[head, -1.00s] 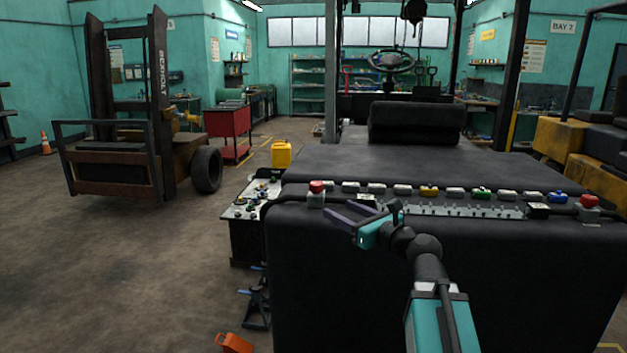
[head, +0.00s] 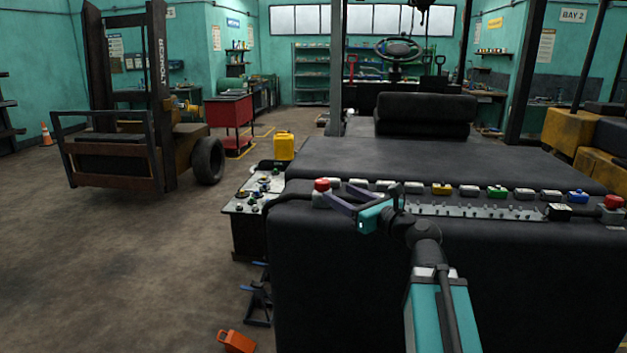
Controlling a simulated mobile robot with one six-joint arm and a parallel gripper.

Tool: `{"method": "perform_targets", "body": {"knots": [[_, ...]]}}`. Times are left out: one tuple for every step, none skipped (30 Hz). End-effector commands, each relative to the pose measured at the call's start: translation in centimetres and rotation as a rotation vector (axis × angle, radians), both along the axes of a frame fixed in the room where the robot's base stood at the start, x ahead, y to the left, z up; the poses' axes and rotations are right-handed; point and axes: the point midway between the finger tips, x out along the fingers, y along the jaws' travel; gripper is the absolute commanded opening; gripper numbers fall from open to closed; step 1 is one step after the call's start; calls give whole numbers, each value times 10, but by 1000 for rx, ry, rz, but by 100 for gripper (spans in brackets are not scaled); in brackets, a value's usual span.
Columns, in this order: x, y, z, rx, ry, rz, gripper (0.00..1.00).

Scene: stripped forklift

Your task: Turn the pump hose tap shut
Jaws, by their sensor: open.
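I cannot make out the pump hose tap for certain. A side bench (head: 238,207) left of the forklift body carries several small knobs or fittings, too small to tell apart. My gripper (head: 338,195) is open, with its two dark fingers spread and pointing left over the front edge of the black forklift body (head: 400,270). It appears empty. It hides part of the row behind it, close to the left red button (head: 321,186); I cannot tell whether it touches anything.
A row of coloured buttons and small levers (head: 470,211) runs along the body's top edge, ending at another red button (head: 613,203). A yellow canister (head: 284,146) stands behind the bench. An orange object (head: 236,341) lies on the floor. The floor at left is open.

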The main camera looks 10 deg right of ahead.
Motion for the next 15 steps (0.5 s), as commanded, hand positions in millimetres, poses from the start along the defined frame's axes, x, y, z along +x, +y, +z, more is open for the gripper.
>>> {"method": "perform_targets", "body": {"knots": [[0, -2, 0, 0, 0, -2, 54], [1, -3, 0, 0, 0, -3, 54], [1, -4, 1, 0, 0, -4, 54], [2, -4, 1, 0, 0, -5, 54], [2, -4, 1, 0, 0, -6, 54], [3, -4, 1, 0, 0, -7, 54], [4, -5, 2, 0, 0, -7, 54], [5, -5, 2, 0, 0, -8, 54], [7, -4, 3, 0, 0, -8, 54], [8, -4, 3, 1, 0, -9, 54], [9, -3, 3, 1, 0, -9, 54], [11, -3, 3, 1, 0, -9, 54], [13, -2, 3, 1, 0, -9, 54], [14, -1, 3, 1, 0, -8, 54], [16, 0, 3, 2, 1, -8, 54]]}}
